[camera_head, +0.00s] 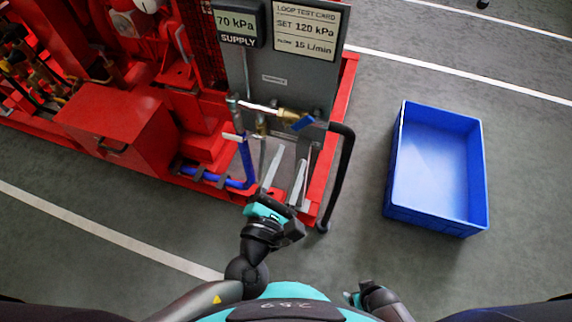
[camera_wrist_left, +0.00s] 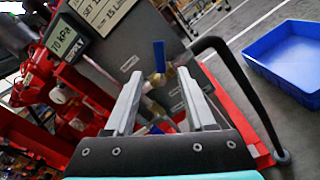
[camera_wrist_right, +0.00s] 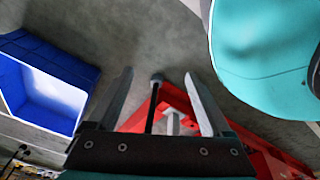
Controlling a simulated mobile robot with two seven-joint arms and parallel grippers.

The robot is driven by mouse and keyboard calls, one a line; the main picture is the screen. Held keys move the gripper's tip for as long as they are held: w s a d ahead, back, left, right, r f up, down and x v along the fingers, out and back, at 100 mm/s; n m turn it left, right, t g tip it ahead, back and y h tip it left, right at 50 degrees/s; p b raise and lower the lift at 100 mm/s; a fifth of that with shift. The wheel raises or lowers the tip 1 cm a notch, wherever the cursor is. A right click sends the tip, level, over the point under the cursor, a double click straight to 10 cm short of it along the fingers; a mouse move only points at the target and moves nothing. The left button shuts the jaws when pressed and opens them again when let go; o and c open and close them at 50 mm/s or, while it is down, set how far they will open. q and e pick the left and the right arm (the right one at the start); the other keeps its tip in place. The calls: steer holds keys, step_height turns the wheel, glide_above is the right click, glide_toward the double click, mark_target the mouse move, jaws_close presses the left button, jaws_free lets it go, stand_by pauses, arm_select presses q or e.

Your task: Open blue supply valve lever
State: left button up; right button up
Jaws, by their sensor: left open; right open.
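The blue supply valve lever (camera_head: 302,122) sits on a brass valve (camera_head: 287,115) low on the grey panel. In the left wrist view the blue lever (camera_wrist_left: 159,56) stands up between and beyond the fingertips. My left gripper (camera_head: 286,176) is open and empty, below the valve in the head view and apart from the lever. It also shows in its own wrist view (camera_wrist_left: 158,80). My right gripper (camera_wrist_right: 158,76) is open and empty, low over the floor side, away from the valve. The supply display (camera_head: 237,24) reads 70 kPa.
A test card (camera_head: 305,30) reads SET 120 kPa. A black hose (camera_head: 342,180) curves down right of the valve, close to my left gripper. A red base frame (camera_head: 325,160) surrounds the panel. An empty blue crate (camera_head: 435,215) stands on the floor at right, with clear floor around.

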arm_select(q)
steer(key=shift+s+a, duration=0.2)
steer(key=shift+s, duration=0.4)
